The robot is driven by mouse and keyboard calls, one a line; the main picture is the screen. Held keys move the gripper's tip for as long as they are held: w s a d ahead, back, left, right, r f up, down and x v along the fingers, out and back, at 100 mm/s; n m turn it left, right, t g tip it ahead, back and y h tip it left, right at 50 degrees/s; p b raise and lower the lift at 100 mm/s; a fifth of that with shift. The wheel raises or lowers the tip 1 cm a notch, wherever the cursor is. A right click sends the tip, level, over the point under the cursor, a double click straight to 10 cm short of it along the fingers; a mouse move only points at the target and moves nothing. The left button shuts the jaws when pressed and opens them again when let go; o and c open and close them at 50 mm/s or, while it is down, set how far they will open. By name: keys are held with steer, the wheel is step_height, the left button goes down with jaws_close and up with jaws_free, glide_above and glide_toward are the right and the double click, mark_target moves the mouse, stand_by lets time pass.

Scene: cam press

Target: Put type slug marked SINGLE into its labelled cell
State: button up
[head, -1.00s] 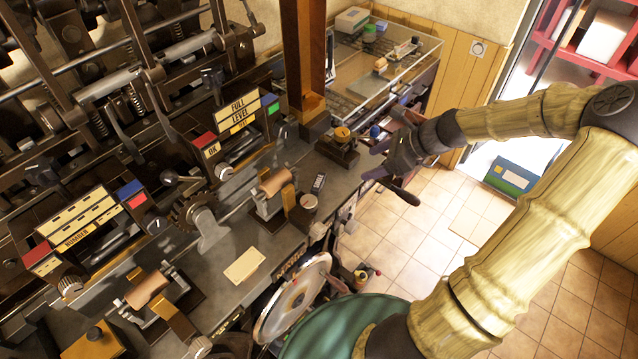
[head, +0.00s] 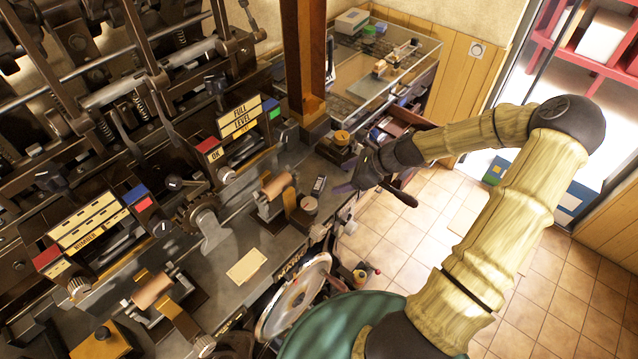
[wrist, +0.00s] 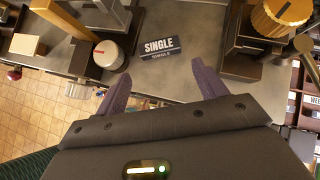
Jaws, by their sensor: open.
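The slug marked SINGLE (wrist: 160,46) is a small dark block with white letters, lying flat on the grey bench in the wrist view. In the head view it is a small dark piece (head: 319,184) near the bench's front edge. My gripper (wrist: 160,73) is open and empty, its two purple fingers pointing at the slug with a gap before it. In the head view my gripper (head: 355,172) is at the bench edge, just right of the slug. An open drawer (head: 400,122) with compartments lies behind my gripper; no cell label reading SINGLE is legible.
Labelled panels FULL LEVEL (head: 240,118) and NUMBER (head: 88,222) sit on the press. A pale card (head: 246,266) lies on the bench.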

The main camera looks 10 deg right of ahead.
mark_target(323, 184)
steer(key=shift+x, duration=1.35)
steer(key=shift+w+p, duration=0.1)
steer(key=shift+p, duration=0.25)
steer(key=shift+w+a+f+p, duration=0.25)
steer(key=shift+a+p, duration=0.15)
steer(key=shift+p, duration=0.1)
steer(key=p+x, duration=0.1)
steer(key=x, duration=0.2)
steer(key=shift+p, duration=0.35)
steer(key=shift+w+a+f, duration=0.1)
steer(key=shift+a+f, duration=0.2)
steer(key=shift+f, duration=0.15)
steer(key=c, duration=1)
